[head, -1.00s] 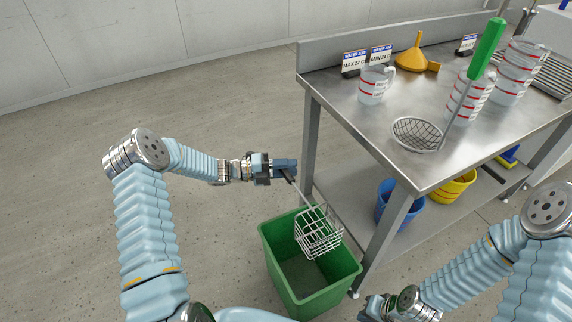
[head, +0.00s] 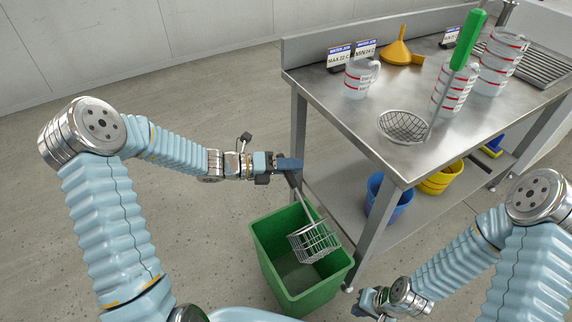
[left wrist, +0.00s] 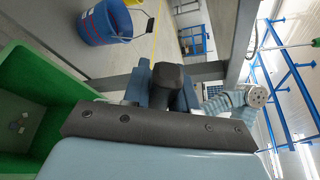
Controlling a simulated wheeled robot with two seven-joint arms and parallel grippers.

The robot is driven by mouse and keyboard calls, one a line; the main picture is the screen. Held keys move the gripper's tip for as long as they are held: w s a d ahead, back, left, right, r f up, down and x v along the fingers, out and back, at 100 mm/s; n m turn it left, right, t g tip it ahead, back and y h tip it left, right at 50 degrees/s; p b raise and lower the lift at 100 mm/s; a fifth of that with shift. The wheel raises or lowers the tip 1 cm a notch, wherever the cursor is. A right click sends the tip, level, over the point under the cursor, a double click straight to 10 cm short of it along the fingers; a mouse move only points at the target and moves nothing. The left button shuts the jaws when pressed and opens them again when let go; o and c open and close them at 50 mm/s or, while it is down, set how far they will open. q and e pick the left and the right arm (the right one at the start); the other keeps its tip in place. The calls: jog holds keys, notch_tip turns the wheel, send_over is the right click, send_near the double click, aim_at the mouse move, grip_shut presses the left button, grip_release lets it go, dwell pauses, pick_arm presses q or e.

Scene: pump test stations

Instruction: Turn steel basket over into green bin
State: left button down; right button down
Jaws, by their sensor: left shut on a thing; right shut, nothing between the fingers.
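My left gripper (head: 291,165) is shut on the handle of the steel basket, above the back edge of the green bin. The steel basket (head: 314,243), a wire cage on a long thin rod, hangs tilted over the bin's mouth. I cannot tell how far it is turned, or whether anything is in it. The green bin (head: 268,262) stands on the floor beside the table; it also shows in the left wrist view (left wrist: 60,70), with small grey pieces (left wrist: 18,124) on its bottom. My right gripper (head: 366,303) is shut and empty, low right of the bin.
The steel table (head: 350,112) stands right of the bin, its front leg (head: 376,238) close by. On it are a round wire strainer (head: 403,127) with a green handle, measuring jugs and a yellow funnel (head: 398,50). Blue (head: 376,200) and yellow buckets are on the lower shelf.

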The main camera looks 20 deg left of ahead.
pick_arm(q)
jog(key=s+d+r+m+t+y+b, duration=0.1)
jog(key=s+d+m+y+b, duration=0.1)
jog(key=s+d+m+b, duration=0.2)
jog(key=s+d+r+m+t+y+b, duration=0.1)
jog(key=s+d+m+y+b, duration=0.2)
jog(key=s+d+b, duration=0.7)
jog(key=m+b, duration=0.1)
jog(key=b, duration=0.4)
jog(key=shift+d+r+m+t, duration=0.3)
jog(key=shift+d+t, duration=0.1)
jog(key=shift+s, duration=0.1)
